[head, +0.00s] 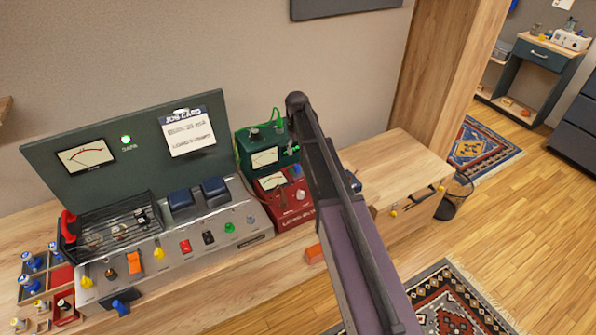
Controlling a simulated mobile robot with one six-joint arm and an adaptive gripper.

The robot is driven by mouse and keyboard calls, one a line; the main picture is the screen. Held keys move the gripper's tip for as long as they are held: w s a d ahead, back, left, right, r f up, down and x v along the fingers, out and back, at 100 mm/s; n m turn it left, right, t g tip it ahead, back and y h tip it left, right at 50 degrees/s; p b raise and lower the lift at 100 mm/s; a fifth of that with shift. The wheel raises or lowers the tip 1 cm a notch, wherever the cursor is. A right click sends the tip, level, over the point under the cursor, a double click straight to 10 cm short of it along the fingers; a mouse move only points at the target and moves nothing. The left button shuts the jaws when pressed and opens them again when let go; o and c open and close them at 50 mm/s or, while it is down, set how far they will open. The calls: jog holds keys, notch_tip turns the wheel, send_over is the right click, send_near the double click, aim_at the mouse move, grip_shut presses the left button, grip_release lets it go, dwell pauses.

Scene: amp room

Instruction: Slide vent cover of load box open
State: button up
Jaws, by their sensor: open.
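The load box (272,214) is a small red box with a meter on its sloping face and lettering along its front edge. It stands on the wooden bench, right of the large grey console. A pale knob and a dark switch show on it. I cannot make out its vent cover or how far it is open. My dark arm crosses the picture just right of the load box and hides what lies behind it. My gripper is not in view.
A green metered box (262,146) with green leads stands behind the load box. The grey console (200,262), with switches and a dark upright panel, fills the bench to the left. An orange block (314,253) lies in front. The bench's right end (405,158) is mostly bare.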

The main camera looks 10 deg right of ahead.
aim_at(297, 166)
jog(key=shift+f+b, duration=4.15)
jog(key=shift+f, duration=0.3)
grip_shut()
